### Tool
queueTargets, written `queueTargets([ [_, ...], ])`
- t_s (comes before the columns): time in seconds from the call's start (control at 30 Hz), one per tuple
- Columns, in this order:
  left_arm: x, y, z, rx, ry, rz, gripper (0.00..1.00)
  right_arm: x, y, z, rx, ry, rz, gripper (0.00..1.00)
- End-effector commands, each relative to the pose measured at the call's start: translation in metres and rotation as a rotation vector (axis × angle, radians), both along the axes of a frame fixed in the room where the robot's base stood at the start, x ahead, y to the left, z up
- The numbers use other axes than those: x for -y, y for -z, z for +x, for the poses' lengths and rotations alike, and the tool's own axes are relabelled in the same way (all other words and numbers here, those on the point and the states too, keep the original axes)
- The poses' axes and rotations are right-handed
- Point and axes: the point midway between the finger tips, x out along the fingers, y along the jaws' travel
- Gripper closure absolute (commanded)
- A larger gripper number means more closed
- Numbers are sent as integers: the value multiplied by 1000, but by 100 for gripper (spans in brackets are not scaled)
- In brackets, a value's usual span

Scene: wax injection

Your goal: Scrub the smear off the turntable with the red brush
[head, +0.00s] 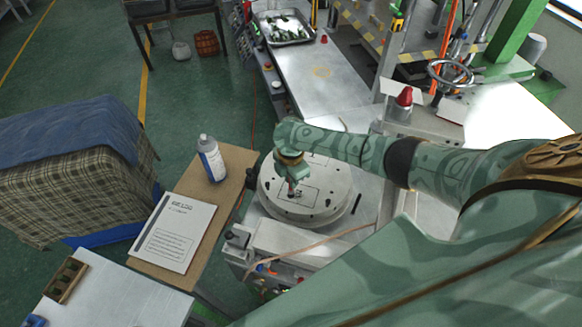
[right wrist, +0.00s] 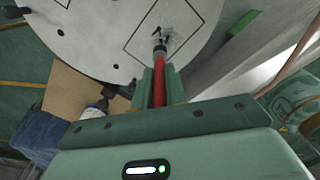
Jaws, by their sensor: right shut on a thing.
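The turntable (head: 325,203) is a round pale disc with dark holes and thin marked rectangles, on the machine in the middle of the head view. It also fills the top of the right wrist view (right wrist: 95,40). My right gripper (head: 291,178) is over the turntable. In the right wrist view it is shut on the red brush (right wrist: 159,82), whose dark tip points at the disc. A dark grey smear (right wrist: 175,38) lies at the brush tip, inside a marked rectangle. Whether the tip touches the disc is hard to tell. My left gripper is not in view.
A white bottle (head: 211,158) and a printed manual (head: 172,231) are on the brown board left of the turntable. A metal tray (head: 283,27) stands on the far bench. A red-topped item (head: 404,97) stands behind my right arm. A dark rod (head: 356,204) lies right of the turntable.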

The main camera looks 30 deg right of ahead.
Motion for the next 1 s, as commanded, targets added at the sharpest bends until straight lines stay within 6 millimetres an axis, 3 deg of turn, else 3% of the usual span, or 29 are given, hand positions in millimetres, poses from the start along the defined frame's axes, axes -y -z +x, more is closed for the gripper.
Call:
queueTargets([
  [0.23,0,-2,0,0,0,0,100,2,0,-3,-1,0,-1,100],
  [0.63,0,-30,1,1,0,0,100,25,-3,-30,-1,1,-1,100],
  [1.0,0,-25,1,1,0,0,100,17,2,-21,1,1,1,100],
])
